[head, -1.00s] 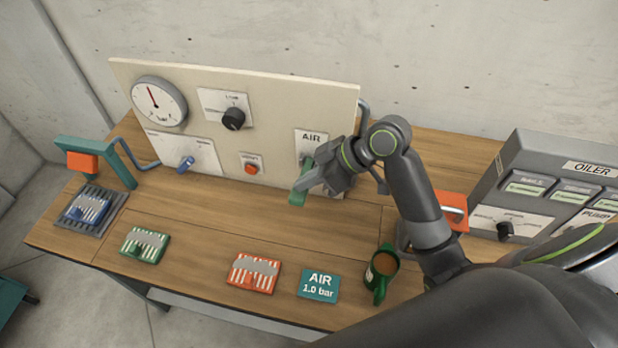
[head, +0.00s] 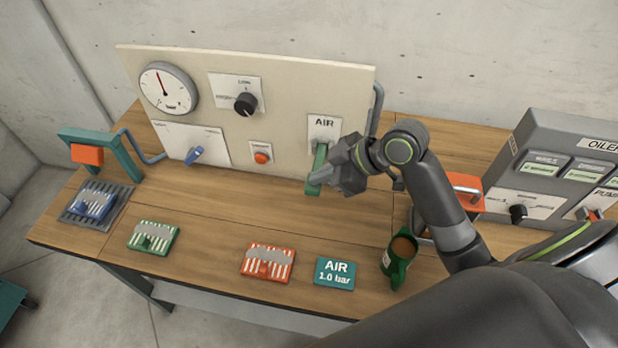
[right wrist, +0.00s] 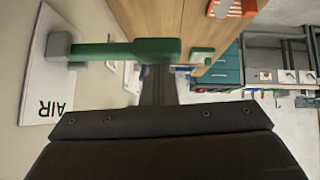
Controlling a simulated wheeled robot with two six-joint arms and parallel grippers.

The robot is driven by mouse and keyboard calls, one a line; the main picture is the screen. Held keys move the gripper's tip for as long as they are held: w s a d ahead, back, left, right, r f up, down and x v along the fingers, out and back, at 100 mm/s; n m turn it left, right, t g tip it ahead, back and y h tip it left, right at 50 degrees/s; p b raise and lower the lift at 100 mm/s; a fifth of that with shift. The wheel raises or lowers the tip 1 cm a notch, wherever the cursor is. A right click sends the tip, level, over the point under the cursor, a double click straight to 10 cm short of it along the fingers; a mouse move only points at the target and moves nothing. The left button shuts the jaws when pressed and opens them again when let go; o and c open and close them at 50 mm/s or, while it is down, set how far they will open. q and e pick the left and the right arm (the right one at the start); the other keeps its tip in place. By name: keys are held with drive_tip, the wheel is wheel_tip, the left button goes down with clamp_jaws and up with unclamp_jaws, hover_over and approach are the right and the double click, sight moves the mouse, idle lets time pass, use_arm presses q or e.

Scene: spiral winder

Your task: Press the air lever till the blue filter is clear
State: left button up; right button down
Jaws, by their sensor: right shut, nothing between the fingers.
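The green air lever (head: 318,168) hangs down from the AIR plate (head: 324,124) on the beige panel. It also shows in the right wrist view (right wrist: 140,50). My right gripper (head: 322,178) is shut and empty, its fingertips at the right side of the lever's lower half. In the right wrist view the shut fingers (right wrist: 158,82) meet the lever's edge; I cannot tell whether they press on it. The blue filter (head: 91,204) lies on a dark grate (head: 122,192) at the far left. It shows white stripes and blue; any small dust on it is too fine to tell.
A teal stand with an orange nozzle (head: 87,154) is over the grate. Green (head: 153,237) and red (head: 268,263) filters with grey patches lie in front, with an AIR 1.0 bar card (head: 335,274) and a green mug (head: 400,262). A gauge (head: 168,88) is on the panel.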

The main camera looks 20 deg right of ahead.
drive_tip(key=shift+s+a+f+b, duration=0.1)
drive_tip(key=shift+a+f+b, duration=0.2)
drive_tip(key=shift+f, duration=0.2)
drive_tip(key=shift+s+a+f+b, duration=0.1)
drive_tip(key=shift+a+f+b, duration=0.1)
drive_tip(key=shift+f+b, duration=0.25)
use_arm(q)
drive_tip(key=f, duration=0.1)
drive_tip(key=f+b, duration=0.1)
drive_tip(key=f, duration=0.1)
drive_tip(key=shift+s+a+f, duration=0.15)
drive_tip(key=shift+a+f, duration=0.15)
drive_tip(key=shift+a, duration=0.1)
use_arm(e)
drive_tip(key=f, duration=0.1)
drive_tip(key=d+f, duration=0.1)
drive_tip(key=f, duration=0.1)
drive_tip(key=shift+s+n+t, duration=0.15)
drive_tip(key=shift+n+t, duration=0.15)
drive_tip(key=shift+t, duration=0.1)
use_arm(q)
drive_tip(key=shift+b, duration=0.3)
use_arm(e)
drive_tip(key=shift+f, duration=0.1)
idle(0.7)
